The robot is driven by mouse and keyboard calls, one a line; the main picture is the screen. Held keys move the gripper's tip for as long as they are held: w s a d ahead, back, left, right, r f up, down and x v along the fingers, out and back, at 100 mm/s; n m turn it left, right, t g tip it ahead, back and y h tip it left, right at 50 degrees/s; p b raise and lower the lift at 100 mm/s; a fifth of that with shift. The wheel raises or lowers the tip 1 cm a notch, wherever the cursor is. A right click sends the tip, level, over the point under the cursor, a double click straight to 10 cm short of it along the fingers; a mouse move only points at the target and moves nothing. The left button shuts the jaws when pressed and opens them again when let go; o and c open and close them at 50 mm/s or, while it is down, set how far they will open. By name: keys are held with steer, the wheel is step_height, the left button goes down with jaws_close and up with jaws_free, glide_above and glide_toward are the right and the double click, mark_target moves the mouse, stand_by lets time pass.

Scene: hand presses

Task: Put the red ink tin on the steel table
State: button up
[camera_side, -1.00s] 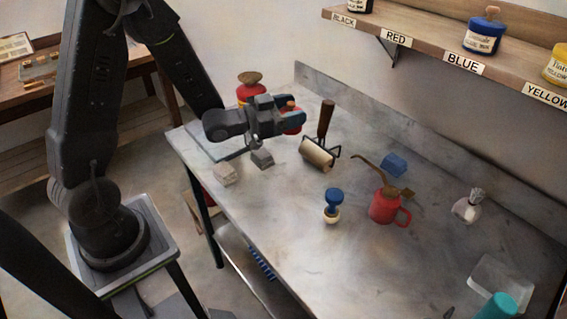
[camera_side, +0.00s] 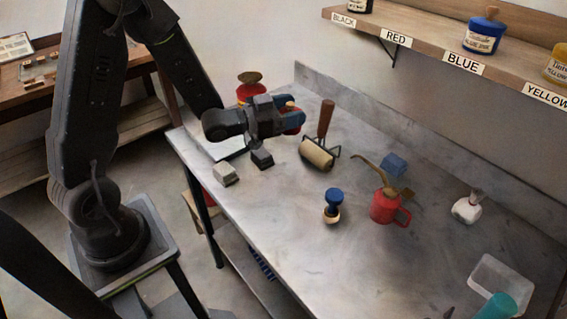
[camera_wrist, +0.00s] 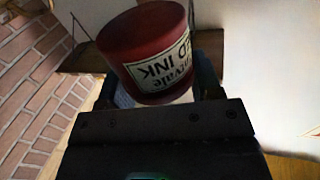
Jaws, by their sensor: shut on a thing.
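My gripper (camera_side: 289,117) is shut on the red ink tin (camera_side: 297,127) and holds it over the far left part of the steel table (camera_side: 265,210). In the side view the fingers hide much of the tin. In the wrist view the tin (camera_wrist: 150,45) is dark red with a cream label reading "RED INK" and sits tilted between the fingers. The height of the tin above the table is hard to judge.
A wooden-handled roller (camera_side: 318,153) lies just right of my gripper. Pale and dark blocks (camera_side: 262,159) are below it, and a red pot (camera_side: 249,88) is behind it. A blue-knobbed stamp (camera_side: 332,205) and red oil can (camera_side: 384,207) stand farther right. The front middle is clear.

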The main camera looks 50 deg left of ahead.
steer(key=w+d+r+n+g+y, duration=0.1)
steer(key=w+r+n+y, duration=0.2)
steer(key=r, duration=0.9)
steer(key=w+d+r+n+g+y, duration=0.1)
steer(key=w+r+n+y, duration=0.3)
steer(key=w+r+y, duration=0.3)
steer(key=w+d+r+n+g+y, duration=0.1)
steer(key=w+r+n+y, duration=0.3)
steer(key=r, duration=1.2)
steer(key=w+y, duration=0.2)
steer(key=shift+r+y, duration=0.3)
steer(key=shift+d, duration=0.15)
steer(key=w+d+f, duration=0.1)
steer(key=d+f, duration=0.1)
steer(key=d, duration=0.1)
steer(key=w+d+f, duration=0.1)
steer(key=d+f, duration=0.1)
steer(key=d, duration=0.2)
steer(key=w+d+f, duration=0.1)
steer(key=d+f, duration=0.2)
steer(key=shift+w+d, duration=0.35)
steer(key=shift+d, duration=0.05)
steer(key=shift+f, duration=1.8)
